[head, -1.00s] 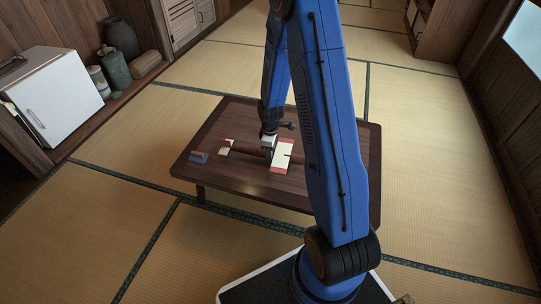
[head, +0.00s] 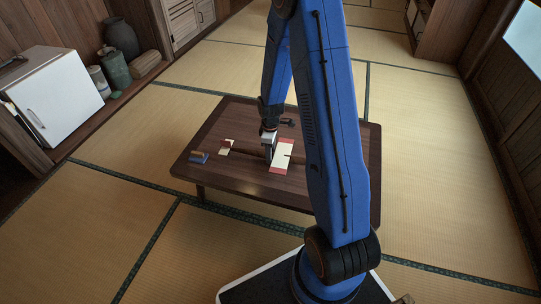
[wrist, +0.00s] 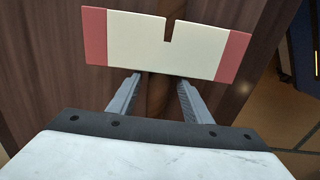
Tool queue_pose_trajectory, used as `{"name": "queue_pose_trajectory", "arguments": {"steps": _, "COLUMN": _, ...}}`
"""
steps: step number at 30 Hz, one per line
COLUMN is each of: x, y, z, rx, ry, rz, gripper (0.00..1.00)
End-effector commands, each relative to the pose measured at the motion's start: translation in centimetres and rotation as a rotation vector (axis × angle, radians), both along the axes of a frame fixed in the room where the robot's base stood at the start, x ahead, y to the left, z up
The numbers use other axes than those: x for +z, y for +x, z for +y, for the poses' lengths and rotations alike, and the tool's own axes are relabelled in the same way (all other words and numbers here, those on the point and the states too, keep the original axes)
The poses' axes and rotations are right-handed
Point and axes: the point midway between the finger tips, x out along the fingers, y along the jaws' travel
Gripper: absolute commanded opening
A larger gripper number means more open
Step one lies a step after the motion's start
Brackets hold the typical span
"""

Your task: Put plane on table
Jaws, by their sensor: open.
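The plane has a cream wing (head: 283,154) with red ends and a notch in one edge. Its small cream and red tail (head: 226,146) lies to the left, and its brown body runs between them. It appears to lie on the dark wooden table (head: 232,185). My gripper (head: 268,155) is low over the plane, just left of the wing. In the wrist view my gripper (wrist: 160,79) is open, with one finger on each side of the brown body (wrist: 159,98). The wing (wrist: 165,45) lies just past the fingertips. Contact between the fingers and the body cannot be told.
A small blue and orange-brown object (head: 199,157) lies near the table's left corner. A small dark object (head: 287,122) is behind my gripper. A white fridge (head: 55,95) and jars stand at the left. Open tatami surrounds the table.

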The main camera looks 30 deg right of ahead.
Motion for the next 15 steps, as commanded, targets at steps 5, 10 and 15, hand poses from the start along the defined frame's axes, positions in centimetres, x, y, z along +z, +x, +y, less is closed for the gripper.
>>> {"name": "queue_pose_trajectory", "arguments": {"steps": 5, "x": 3.0, "y": 0.1, "z": 0.0, "rx": 0.0, "ry": 0.0, "rz": -0.005, "gripper": 0.45}}
{"name": "queue_pose_trajectory", "arguments": {"steps": 10, "x": 5.9, "y": 0.1, "z": 0.0, "rx": 0.0, "ry": -0.001, "rz": -0.006, "gripper": 0.45}}
{"name": "queue_pose_trajectory", "arguments": {"steps": 15, "x": 8.4, "y": 0.1, "z": 0.0, "rx": 0.0, "ry": -0.001, "rz": -0.004, "gripper": 0.45}}
